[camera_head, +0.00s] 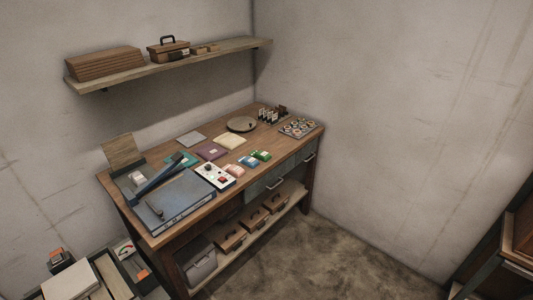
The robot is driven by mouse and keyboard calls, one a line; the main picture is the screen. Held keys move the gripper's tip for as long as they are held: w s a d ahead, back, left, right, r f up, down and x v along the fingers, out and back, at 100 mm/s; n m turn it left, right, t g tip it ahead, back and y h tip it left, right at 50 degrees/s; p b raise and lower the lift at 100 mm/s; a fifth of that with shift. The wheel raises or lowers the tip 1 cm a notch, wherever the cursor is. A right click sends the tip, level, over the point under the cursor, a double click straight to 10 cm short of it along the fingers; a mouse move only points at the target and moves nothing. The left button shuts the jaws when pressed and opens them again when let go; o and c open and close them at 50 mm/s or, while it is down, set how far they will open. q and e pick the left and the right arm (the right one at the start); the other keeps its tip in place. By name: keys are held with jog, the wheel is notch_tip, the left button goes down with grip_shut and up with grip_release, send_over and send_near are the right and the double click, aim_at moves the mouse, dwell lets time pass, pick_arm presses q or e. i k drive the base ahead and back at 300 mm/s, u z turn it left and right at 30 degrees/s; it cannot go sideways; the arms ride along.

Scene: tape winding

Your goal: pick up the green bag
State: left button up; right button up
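A flat teal-green bag (185,159) lies on the wooden workbench (172,226), partly hidden behind a long dark-blue bar. A purple bag (211,152), a cream bag (230,142) and a grey flat piece (191,139) lie near it. A small bright-green packet (261,155) lies farther right, beside a blue-and-white packet (248,162) and a pink one (234,170). Neither of my grippers is in view.
A blue-grey flat device (181,203) and a white control box (214,176) fill the bench's near left. A round dish (241,124) and a tray of small round items (299,128) stand at the far right. A wall shelf (181,62) overhangs the back.

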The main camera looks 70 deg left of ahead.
aim_at(262, 155)
jog(key=u, duration=0.55)
jog(key=i, duration=0.85)
jog(key=u, duration=0.95)
